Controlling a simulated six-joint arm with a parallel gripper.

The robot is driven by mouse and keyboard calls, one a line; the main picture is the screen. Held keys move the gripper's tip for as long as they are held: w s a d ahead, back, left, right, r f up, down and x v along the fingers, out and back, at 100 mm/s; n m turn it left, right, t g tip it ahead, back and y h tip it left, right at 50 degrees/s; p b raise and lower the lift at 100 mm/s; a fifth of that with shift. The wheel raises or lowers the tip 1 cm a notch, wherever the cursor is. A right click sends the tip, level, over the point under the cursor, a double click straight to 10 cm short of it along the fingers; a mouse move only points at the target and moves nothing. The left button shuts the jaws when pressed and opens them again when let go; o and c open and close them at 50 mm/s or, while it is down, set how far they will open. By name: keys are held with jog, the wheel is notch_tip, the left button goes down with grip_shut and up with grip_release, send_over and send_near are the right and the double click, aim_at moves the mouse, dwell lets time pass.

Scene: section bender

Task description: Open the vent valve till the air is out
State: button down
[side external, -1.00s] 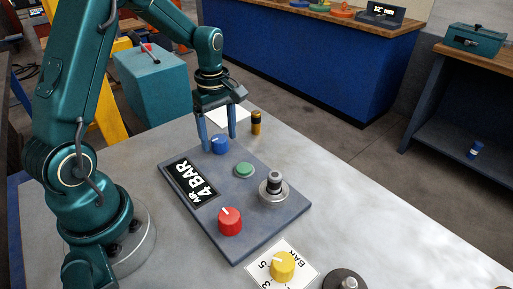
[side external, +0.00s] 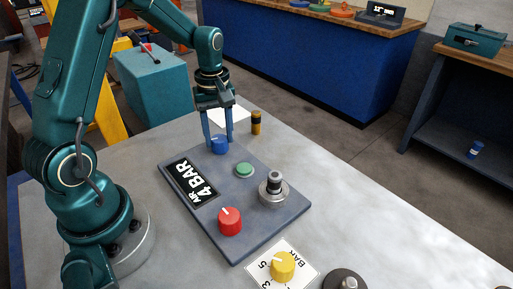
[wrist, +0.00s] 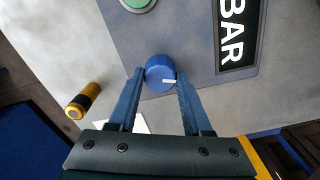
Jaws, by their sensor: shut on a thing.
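A blue knob (side external: 220,147) sits at the far corner of the grey control panel (side external: 262,232). My gripper (side external: 218,142) points down over it with one finger on each side. In the wrist view the blue knob (wrist: 158,80) lies between the fingertips of my gripper (wrist: 159,74), and its white mark points to the right. The gripper is shut on the knob. The air display (side external: 192,184) on the panel reads 4 BAR. I see no label that names the vent valve.
The panel also carries a green button (side external: 244,170), a red knob (side external: 230,221) and a metal fitting (side external: 273,188). A yellow knob (side external: 282,266) stands on a white scale card. A yellow and black cylinder (side external: 256,123) stands beyond the panel.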

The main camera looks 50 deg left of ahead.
aim_at(219, 138)
jog(key=m, duration=1.3)
dwell(0.5)
jog(key=shift+c, duration=1.7)
grip_release()
jog(key=shift+r, duration=2.6)
